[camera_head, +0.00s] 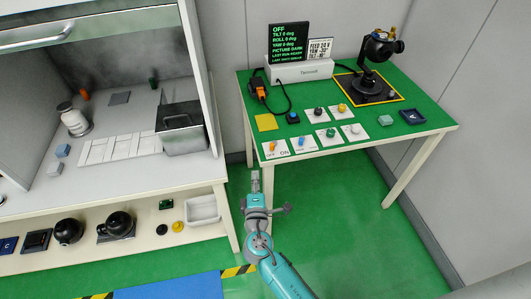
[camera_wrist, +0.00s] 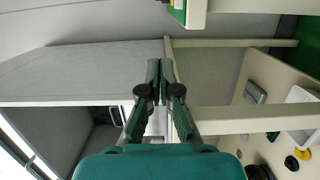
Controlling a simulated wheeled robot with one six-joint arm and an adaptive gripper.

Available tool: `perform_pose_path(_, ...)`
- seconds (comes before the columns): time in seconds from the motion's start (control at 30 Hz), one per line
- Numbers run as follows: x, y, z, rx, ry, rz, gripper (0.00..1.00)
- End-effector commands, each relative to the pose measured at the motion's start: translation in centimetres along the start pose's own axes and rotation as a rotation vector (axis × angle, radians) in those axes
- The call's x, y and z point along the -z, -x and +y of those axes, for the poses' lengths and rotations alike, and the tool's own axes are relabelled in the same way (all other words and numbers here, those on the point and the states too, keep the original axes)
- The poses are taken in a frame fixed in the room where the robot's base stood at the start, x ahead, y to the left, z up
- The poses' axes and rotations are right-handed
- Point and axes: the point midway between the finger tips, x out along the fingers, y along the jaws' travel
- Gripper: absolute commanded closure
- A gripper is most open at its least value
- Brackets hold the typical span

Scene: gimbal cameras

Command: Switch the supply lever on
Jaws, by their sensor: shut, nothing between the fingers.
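The supply lever (camera_head: 272,146) is a small orange lever on a white card (camera_head: 275,154) marked OFF and ON, at the near left corner of the green-topped table (camera_head: 420,128). It stands over the OFF side of the card. A black display (camera_head: 289,43) at the back of that table reads OFF. My gripper (camera_head: 255,175) is in front of the table's left edge, below and left of the lever, and not touching it. In the wrist view my gripper (camera_wrist: 160,75) has its fingertips together with nothing between them. The lever is not visible in the wrist view.
Beside the lever is a blue-knobbed control (camera_head: 301,143), with several other knobs behind. A power unit (camera_head: 300,72) and a gimbal camera (camera_head: 378,48) stand farther back. A bench with a metal bin (camera_head: 183,135) is at left. Green floor is open in front of the table.

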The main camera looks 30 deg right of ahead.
Motion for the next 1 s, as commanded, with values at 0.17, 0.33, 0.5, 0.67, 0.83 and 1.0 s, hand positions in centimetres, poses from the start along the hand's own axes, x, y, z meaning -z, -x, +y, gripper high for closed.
perform_pose_path(0.17,0.0,-0.9,0.0,0.000,-0.001,-0.001,1.00)
perform_pose_path(0.33,-0.1,-3.5,0.1,-0.001,-0.001,-0.002,1.00)
perform_pose_path(0.5,-0.1,-6.7,0.1,-0.001,-0.001,-0.003,1.00)
perform_pose_path(0.67,-0.1,-9.7,0.1,0.000,-0.001,-0.002,1.00)
perform_pose_path(0.83,-2.2,-10.5,-0.1,0.001,-0.001,-0.003,1.00)
perform_pose_path(1.0,-3.5,-10.8,0.0,0.001,0.000,-0.001,1.00)
